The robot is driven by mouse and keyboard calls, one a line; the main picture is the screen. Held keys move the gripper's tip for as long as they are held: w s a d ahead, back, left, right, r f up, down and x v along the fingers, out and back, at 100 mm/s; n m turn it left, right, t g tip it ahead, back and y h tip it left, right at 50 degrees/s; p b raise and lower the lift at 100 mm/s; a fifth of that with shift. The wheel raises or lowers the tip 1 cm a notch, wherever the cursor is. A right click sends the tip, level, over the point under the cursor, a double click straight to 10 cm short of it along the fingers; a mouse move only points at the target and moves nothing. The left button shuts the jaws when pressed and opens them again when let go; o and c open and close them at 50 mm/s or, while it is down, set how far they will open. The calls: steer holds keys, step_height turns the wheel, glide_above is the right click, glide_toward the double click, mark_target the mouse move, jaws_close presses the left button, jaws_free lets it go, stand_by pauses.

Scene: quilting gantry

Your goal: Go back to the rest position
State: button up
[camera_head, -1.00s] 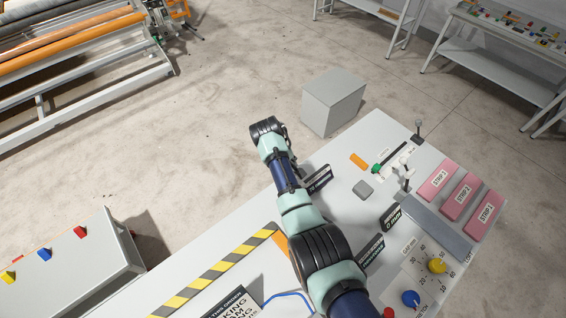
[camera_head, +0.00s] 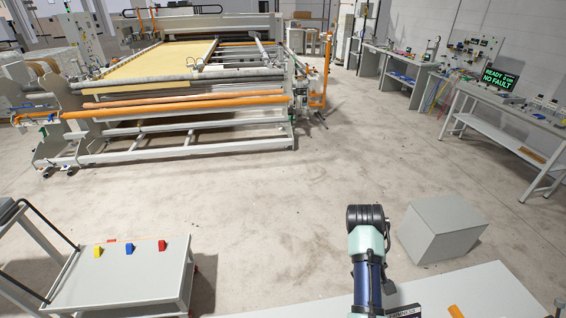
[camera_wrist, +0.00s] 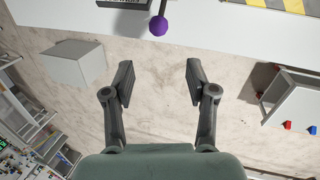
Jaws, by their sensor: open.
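My gripper (camera_wrist: 158,82) is open and empty in the wrist view, its two dark fingers apart over bare floor. A purple ball-shaped knob (camera_wrist: 158,26) shows beyond the fingertips, at the edge of the white table (camera_wrist: 210,22). In the head view my arm (camera_head: 367,250) reaches up from the bottom edge over the white table (camera_head: 480,290). The fingers are hidden there behind the wrist.
A grey box (camera_head: 442,229) stands on the floor right of my arm. A cart (camera_head: 130,272) with yellow, blue and red pieces stands at the left. The quilting machine (camera_head: 190,120) is at the back. The floor between is clear.

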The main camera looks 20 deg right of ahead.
steer(key=w+a+r+n+t+p, duration=0.1)
steer(key=w+a+r+t+p, duration=0.3)
steer(key=a, duration=0.7)
steer(key=w+a+r+t+p, duration=0.1)
steer(key=a+r+t+p, duration=0.3)
steer(key=a, duration=0.7)
steer(key=s+a+r+t+y, duration=0.1)
steer(key=s+a+r+t, duration=0.2)
steer(key=a+r, duration=0.4)
steer(key=s+a+r+n+t+y+p, duration=0.1)
steer(key=s+a+r+t, duration=0.2)
steer(key=s+a+r, duration=0.3)
steer(key=shift+a+r+y, duration=0.4)
steer(key=shift+a+r, duration=0.05)
steer(key=shift+a, duration=0.6)
steer(key=shift+w, duration=0.1)
